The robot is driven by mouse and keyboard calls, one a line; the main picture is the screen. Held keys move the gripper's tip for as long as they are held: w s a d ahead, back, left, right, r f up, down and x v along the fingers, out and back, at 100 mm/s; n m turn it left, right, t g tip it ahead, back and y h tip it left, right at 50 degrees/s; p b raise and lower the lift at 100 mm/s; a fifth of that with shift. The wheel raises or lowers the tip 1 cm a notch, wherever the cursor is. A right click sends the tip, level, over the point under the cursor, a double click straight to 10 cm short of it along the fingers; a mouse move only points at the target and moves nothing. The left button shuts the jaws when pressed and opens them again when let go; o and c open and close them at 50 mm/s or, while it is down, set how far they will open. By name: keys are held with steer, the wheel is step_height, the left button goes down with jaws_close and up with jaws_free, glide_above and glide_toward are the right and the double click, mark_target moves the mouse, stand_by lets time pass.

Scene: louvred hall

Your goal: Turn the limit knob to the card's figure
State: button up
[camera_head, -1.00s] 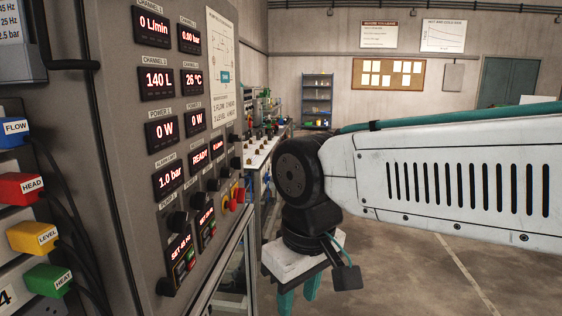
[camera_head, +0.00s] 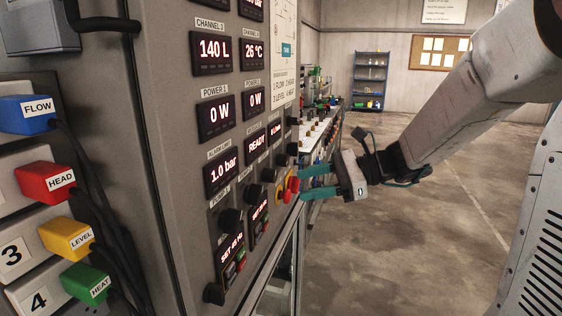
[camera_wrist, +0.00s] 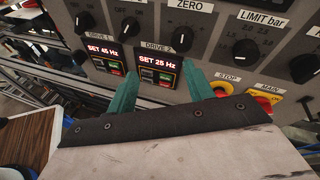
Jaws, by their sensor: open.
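In the wrist view, a black round knob (camera_wrist: 245,50) sits under the LIMIT bar label (camera_wrist: 262,19); I cannot read its setting. In the head view I cannot pick it out from the other knobs. A display in the head view reads 1.0 bar (camera_head: 222,172). My gripper (camera_head: 304,185) points left at the panel, teal fingers apart and empty. In the wrist view its fingers (camera_wrist: 161,80) are near the DRIVE 2 display, reading SET 25 Hz, below and left of the limit knob. The card's figures are out of view now.
Beside the gripper are a red STOP button (camera_head: 291,184) on yellow and a MAIN switch (camera_wrist: 265,103). Other black knobs (camera_head: 231,221) line the panel. Coloured plugs with cables (camera_head: 62,183) hang at left. The floor (camera_head: 430,240) at right is clear.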

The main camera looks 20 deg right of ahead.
mark_target(288, 161)
steer(key=w+d+m+t, duration=0.5)
steer(key=w+d+m, duration=0.1)
steer(key=w+d, duration=0.15)
steer(key=shift+y, duration=0.3)
steer(key=shift+x, duration=4.85)
jaws_close()
